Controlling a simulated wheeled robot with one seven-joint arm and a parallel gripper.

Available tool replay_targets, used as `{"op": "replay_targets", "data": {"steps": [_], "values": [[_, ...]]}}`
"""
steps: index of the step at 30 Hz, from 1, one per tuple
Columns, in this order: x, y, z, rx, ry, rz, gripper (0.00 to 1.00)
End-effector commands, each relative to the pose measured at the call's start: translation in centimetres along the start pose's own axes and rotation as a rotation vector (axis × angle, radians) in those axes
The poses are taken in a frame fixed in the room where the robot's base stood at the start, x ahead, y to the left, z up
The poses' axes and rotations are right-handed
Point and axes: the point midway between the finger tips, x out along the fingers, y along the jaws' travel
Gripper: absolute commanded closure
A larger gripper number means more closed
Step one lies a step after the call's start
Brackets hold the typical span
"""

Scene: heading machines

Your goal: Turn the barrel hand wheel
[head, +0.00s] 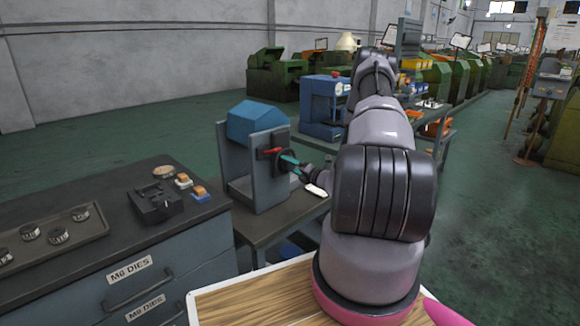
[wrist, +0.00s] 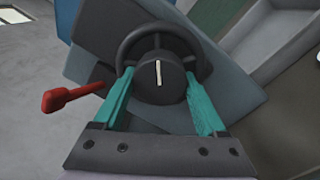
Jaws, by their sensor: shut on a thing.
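The barrel hand wheel (wrist: 184,38) is a dark ring with a thick round hub. A white line on the hub stands nearly upright in the wrist view. The wheel sits on the side of a grey machine with a blue top (head: 256,124), where it shows small and partly covered in the head view (head: 266,166). My gripper (wrist: 158,78) has its two teal fingers on opposite sides of the hub, shut on the wheel. Its teal fingers also show at the wheel in the head view (head: 288,160). A red-handled lever (wrist: 72,97) sticks out to the left.
A dark-topped drawer cabinet (head: 100,232) stands at the left with a black block (head: 155,204) and small parts on it. The grey machine stands on a small table (head: 262,228). A blue machine (head: 322,108) stands behind. Green floor (head: 480,185) is clear at the right.

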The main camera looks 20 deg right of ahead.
Motion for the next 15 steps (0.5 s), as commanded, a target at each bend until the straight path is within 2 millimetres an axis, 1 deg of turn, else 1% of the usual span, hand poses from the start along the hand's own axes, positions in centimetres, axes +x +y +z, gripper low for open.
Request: {"op": "replay_targets", "data": {"steps": [7, 8, 9, 10, 15], "values": [[-0.10, -0.10, 0.03, 0.000, -0.001, -0.002, 0.82], [-0.10, -0.10, 0.03, 0.000, -0.001, -0.002, 0.22], [-0.10, -0.10, 0.03, 0.000, -0.001, -0.002, 0.07], [-0.09, -0.09, 0.02, 0.000, -0.001, -0.002, 0.00], [-0.06, -0.06, 0.01, -0.001, 0.000, -0.001, 0.00]]}}
